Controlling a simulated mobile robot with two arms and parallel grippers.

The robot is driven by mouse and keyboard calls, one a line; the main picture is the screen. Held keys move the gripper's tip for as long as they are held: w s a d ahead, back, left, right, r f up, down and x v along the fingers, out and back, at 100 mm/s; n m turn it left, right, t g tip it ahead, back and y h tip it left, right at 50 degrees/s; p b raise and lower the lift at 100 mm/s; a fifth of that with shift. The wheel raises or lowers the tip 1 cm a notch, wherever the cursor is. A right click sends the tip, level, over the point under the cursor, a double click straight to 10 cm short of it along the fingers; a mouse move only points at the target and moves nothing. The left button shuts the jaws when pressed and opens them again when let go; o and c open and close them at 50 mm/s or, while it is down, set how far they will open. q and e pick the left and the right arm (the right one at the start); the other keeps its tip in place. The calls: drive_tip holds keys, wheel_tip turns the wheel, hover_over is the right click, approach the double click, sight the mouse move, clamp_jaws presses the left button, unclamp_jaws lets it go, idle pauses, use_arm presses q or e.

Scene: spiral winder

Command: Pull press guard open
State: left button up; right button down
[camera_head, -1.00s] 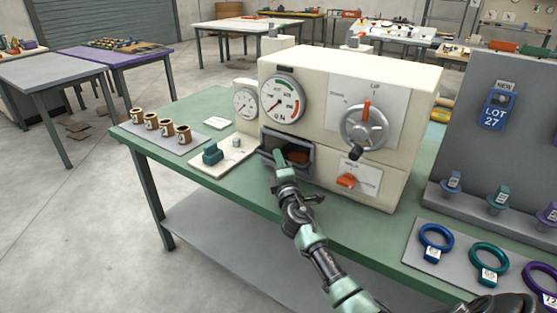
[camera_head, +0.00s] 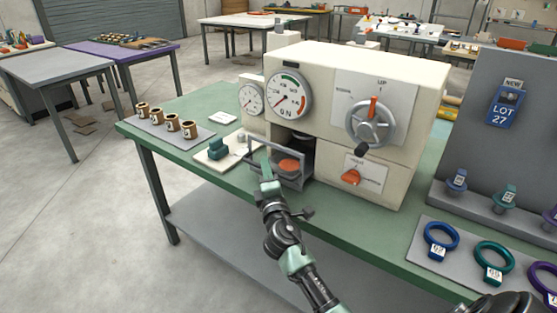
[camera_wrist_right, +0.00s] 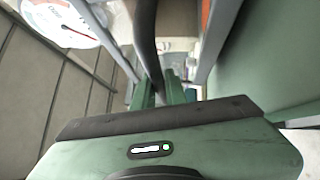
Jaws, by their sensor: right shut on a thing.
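The press (camera_head: 335,75) is a cream box on the green bench, with dials, a lever wheel and an opening low on its left side. Its guard (camera_head: 296,184) is a grey frame that stands out from the opening, with an orange piece (camera_head: 287,165) showing inside it. My right gripper (camera_head: 265,162) is at the left side of the guard, shut on its frame. In the right wrist view the gripper's green fingers (camera_wrist_right: 160,95) close around a dark bar. The exact grip is partly hidden by the hand.
Coloured rings (camera_head: 440,237) lie on a tray at the right. The bench's front edge is below my arm.

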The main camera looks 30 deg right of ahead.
drive_tip(key=s+a, duration=0.2)
drive_tip(key=a, duration=0.4)
drive_tip(key=shift+s+a+b, duration=0.15)
drive_tip(key=shift+s+b, duration=0.2)
drive_tip(key=shift+b, duration=0.05)
drive_tip(key=shift+f, duration=0.1)
drive_tip(key=c, duration=1.5)
unclamp_jaws()
drive_tip(key=shift+o, duration=0.2)
drive_tip(key=b+v, duration=0.1)
drive_tip(key=v, duration=0.6)
drive_tip(key=shift+s, duration=0.4)
drive_tip(key=shift+a, duration=0.15)
